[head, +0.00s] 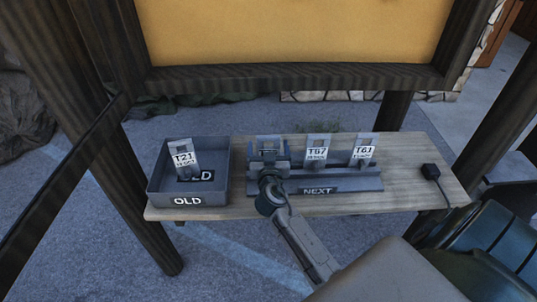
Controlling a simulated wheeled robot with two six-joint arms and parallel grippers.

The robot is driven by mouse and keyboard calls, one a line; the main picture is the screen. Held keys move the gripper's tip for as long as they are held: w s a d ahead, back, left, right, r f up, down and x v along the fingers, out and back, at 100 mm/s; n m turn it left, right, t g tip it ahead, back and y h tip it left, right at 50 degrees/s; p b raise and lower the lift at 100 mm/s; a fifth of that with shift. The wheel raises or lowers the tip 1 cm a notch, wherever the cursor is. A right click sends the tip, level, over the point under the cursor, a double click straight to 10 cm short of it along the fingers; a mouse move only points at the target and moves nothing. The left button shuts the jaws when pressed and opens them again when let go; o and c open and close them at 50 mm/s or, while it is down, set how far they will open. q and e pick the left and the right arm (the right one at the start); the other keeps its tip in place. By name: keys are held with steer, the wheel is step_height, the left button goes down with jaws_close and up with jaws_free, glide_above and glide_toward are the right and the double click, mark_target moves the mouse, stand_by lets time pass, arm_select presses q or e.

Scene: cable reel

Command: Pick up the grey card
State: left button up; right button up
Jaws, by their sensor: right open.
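A long grey rack marked NEXT (350,185) stands on the wooden table. Two grey cards with white labels stand upright in it: one reads T67 (316,142), the other T61 (362,142) to its right. My right gripper (268,150) is open over the left end of the rack. It hides that part, so I cannot tell whether a card stands there. Another grey card, labelled T21 (184,148), leans in the tray marked OLD (215,199), apart from the gripper. My left gripper is not in view.
The wooden table (415,170) is narrow, with dark posts on both sides. A yellow board (290,30) in a dark frame hangs above and behind it. A small black block (431,171) with a cable is at the right end. The table is bare between rack and block.

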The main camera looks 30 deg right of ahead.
mark_target(269, 140)
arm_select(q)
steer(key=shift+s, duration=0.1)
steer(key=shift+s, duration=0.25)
arm_select(e)
steer(key=c, duration=1.1)
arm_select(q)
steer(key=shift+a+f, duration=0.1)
arm_select(e)
steer(key=shift+r, duration=0.15)
steer(key=shift+r, duration=0.55)
steer(key=shift+s+r+b, duration=0.2)
steer(key=shift+r+b, duration=0.5)
steer(key=shift+r, duration=0.4)
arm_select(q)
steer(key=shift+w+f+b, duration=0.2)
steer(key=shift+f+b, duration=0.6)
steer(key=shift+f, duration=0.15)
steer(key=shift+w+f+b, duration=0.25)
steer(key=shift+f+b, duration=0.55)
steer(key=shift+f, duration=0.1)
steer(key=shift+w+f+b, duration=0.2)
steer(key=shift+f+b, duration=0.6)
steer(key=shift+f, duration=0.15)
arm_select(e)
steer(key=s+r, duration=0.1)
steer(key=s, duration=1.4)
steer(key=shift+s+r, duration=0.25)
steer(key=shift+s, duration=0.1)
